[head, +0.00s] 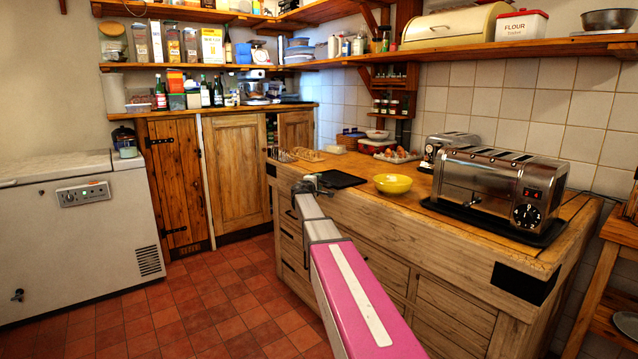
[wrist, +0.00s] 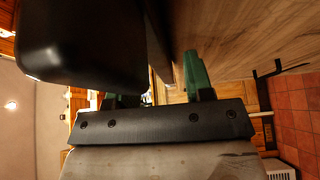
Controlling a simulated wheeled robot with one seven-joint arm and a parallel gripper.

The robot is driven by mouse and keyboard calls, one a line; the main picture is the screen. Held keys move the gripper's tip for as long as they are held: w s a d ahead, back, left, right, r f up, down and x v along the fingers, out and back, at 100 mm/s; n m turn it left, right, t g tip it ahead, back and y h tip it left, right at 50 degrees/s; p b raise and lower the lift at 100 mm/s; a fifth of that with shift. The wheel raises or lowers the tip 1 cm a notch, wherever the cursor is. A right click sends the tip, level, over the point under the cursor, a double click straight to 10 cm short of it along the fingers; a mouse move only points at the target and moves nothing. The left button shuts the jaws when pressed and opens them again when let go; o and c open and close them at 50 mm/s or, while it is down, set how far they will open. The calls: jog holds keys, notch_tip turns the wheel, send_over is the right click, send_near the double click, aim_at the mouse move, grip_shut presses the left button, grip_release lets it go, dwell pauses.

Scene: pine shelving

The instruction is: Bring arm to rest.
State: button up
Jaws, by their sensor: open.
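My arm reaches forward from the bottom of the head view, with a pink link leading to my gripper (head: 311,184). The gripper is at the left edge of the wooden counter (head: 400,215), beside a black board (head: 338,179), and looks small there. In the wrist view the green fingers of my gripper (wrist: 158,90) stand apart. Nothing shows held between them, though a dark rounded shape at upper left partly hides the view. The wooden surface close to the fingers fills the upper right of the wrist view.
A yellow bowl (head: 393,184) stands to the right of the gripper. A large toaster (head: 497,190) sits further right on a black tray. A white chest freezer (head: 75,235) is at left. The red tiled floor (head: 200,315) between is clear.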

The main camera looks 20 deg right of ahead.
jog(key=v, duration=0.9)
jog(key=s+a+f+m+g+y, duration=0.3)
jog(key=s+f+m+g, duration=0.5)
jog(key=s+f, duration=1.45)
jog(key=s+a+f+g+y, duration=0.2)
jog(key=s+a+f+y, duration=0.2)
jog(key=s, duration=0.6)
jog(key=s+a+f+m+g+y, duration=0.1)
jog(key=s+a+f+g+y, duration=0.2)
jog(key=s, duration=0.6)
jog(key=shift+s+a+f+m+y, duration=0.3)
jog(key=shift+s+a+f+y, duration=0.15)
jog(key=shift+a+f, duration=0.6)
jog(key=shift+r, duration=0.1)
